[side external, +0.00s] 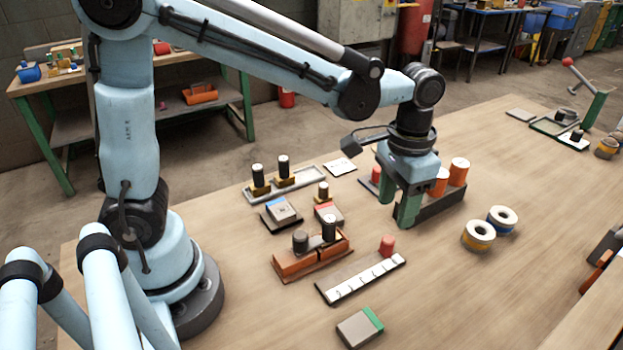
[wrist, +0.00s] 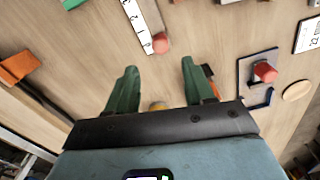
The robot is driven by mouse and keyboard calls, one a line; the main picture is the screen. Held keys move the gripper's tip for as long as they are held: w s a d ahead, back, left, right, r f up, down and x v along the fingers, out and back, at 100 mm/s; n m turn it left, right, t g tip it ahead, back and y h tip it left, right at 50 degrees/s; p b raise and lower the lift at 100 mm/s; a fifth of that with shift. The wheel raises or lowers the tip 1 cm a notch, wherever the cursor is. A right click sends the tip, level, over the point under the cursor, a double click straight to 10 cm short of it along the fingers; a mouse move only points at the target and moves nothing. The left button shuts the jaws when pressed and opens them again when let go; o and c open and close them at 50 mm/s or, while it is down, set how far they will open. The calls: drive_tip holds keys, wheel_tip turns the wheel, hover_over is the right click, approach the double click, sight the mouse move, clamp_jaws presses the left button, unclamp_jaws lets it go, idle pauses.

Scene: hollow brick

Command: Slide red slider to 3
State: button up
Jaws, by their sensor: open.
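The red slider (side external: 387,245) is an upright red cylinder at the right end of a pale strip (side external: 350,283) with marked divisions. In the wrist view the red slider (wrist: 161,43) is beside the near end of the white numbered strip (wrist: 143,22); the digits are too small to read surely. My gripper (side external: 398,207) has green fingers and points down, behind and above the slider in the side view, apart from it. In the wrist view my gripper (wrist: 157,72) is open, with nothing held and the slider beyond the fingertips.
Another red knob (wrist: 264,72) stands on a dark-edged plate. An orange block (side external: 312,258) with dark knobs lies left of the strip, and a grey-green block (side external: 360,327) lies in front. Orange cylinders (side external: 458,172) stand near my gripper. Two rolls (side external: 478,236) lie to the right.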

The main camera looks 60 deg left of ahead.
sight(388, 239)
wheel_tip(388, 239, down, 9)
drive_tip(key=shift+r, duration=0.2)
idle(0.4)
clamp_jaws()
